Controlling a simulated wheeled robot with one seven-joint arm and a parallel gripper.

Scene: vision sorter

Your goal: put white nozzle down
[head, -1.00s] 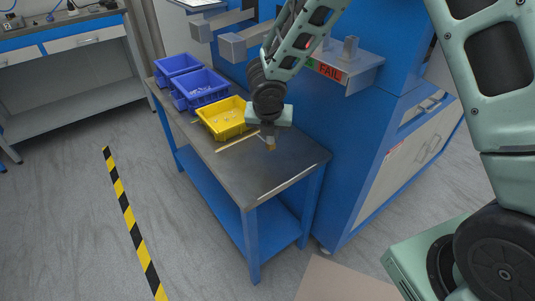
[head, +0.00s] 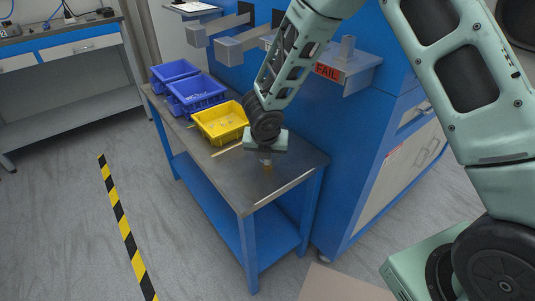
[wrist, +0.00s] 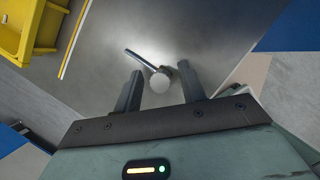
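My gripper (head: 267,163) points down over the bare right part of the grey table top (head: 290,166). In the wrist view its two fingers (wrist: 160,72) stand apart. The white nozzle (wrist: 159,82), with a round pale end and a thin grey stem slanting to the upper left, shows between the fingers. A gap shows on each side, so the gripper is open and not pressing on it. The nozzle appears to rest on the table top. In the head view the nozzle is too small and covered to make out clearly.
A yellow bin (head: 221,123) stands left of my gripper, with two blue bins (head: 197,92) behind it. A thin wooden strip (head: 228,148) lies in front of the yellow bin. The blue machine (head: 368,135) with its FAIL shelf rises behind the table. The table's front right is clear.

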